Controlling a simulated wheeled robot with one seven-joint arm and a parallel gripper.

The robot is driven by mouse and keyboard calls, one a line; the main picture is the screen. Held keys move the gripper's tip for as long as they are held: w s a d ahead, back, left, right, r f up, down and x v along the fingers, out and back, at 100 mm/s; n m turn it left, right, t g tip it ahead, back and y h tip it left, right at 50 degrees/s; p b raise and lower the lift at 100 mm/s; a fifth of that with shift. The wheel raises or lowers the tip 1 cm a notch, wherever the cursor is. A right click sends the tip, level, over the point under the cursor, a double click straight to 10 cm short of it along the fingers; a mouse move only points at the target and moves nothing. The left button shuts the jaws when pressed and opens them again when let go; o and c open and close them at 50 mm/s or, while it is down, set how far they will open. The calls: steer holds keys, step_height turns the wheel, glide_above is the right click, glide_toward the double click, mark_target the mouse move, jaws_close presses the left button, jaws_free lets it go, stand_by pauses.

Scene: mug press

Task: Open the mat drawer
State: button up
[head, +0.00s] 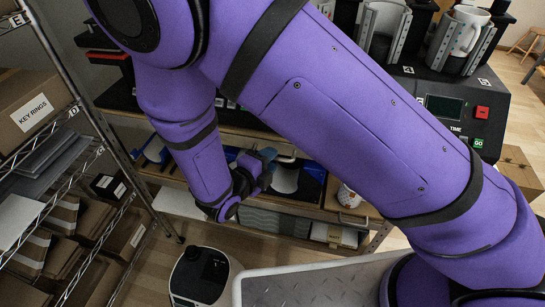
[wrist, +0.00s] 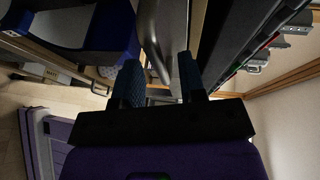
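My gripper (head: 264,168) is low in front of the bench, beside the shelf under the worktop. In the wrist view its two blue fingers (wrist: 159,82) stand apart. A shiny grey metal piece (wrist: 155,35) shows beyond and between them; I cannot tell whether they touch it. A small handle on a wooden edge (wrist: 98,87) shows left of the fingers in the wrist view. I cannot tell which drawer it belongs to.
A wire rack with boxes, one a KEY RINGS box (head: 32,112), stands at left. Mug presses (head: 468,35) and a control box (head: 460,110) stand on the bench. A white mug (head: 348,196) sits on the lower right. A small round-topped robot (head: 203,275) stands on the floor.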

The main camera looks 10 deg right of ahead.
steer(key=shift+x, duration=0.95)
jaws_close()
steer(key=shift+s, duration=0.1)
